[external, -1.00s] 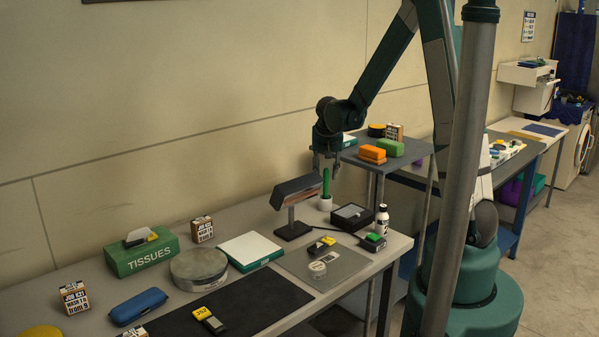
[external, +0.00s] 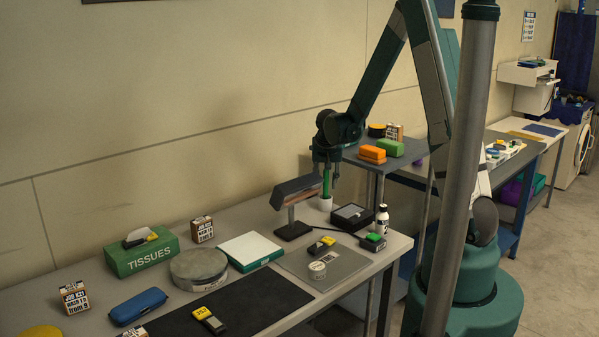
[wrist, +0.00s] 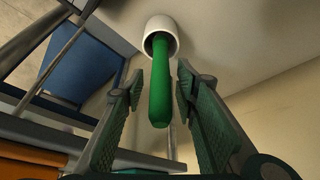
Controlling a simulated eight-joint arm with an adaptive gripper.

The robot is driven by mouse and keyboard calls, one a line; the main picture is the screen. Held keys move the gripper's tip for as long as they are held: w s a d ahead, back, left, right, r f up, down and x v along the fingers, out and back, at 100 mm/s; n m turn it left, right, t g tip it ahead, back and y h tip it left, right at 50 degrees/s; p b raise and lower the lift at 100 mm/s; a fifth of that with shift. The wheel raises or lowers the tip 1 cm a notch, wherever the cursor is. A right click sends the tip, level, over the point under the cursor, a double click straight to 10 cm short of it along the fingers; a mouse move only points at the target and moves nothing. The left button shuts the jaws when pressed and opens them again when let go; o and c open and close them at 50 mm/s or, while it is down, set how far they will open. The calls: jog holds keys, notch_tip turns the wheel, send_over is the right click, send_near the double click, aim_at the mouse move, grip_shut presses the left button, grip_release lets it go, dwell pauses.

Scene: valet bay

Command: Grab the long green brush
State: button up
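The long green brush (external: 326,186) stands upright in a white cup (external: 325,204) at the far end of the near table; only its green handle shows, and its lower end is hidden in the cup. In the wrist view the green handle (wrist: 159,90) points toward the camera from the white cup (wrist: 161,33). My gripper (external: 327,174) is above the cup, pointing down at the handle's top. In the wrist view its two fingers (wrist: 160,72) are spread on either side of the handle, with gaps showing, so it is open and not closed on it.
A dark stand with a sloped top (external: 297,190) is close left of the cup. A black box (external: 352,216) and a white bottle (external: 382,219) stand to the right. A grey side table (external: 420,152) with orange and green blocks is behind.

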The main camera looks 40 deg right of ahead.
dwell(0.3)
jog(key=c, duration=0.9)
jog(key=shift+r, duration=0.15)
jog(key=shift+r, duration=4.9)
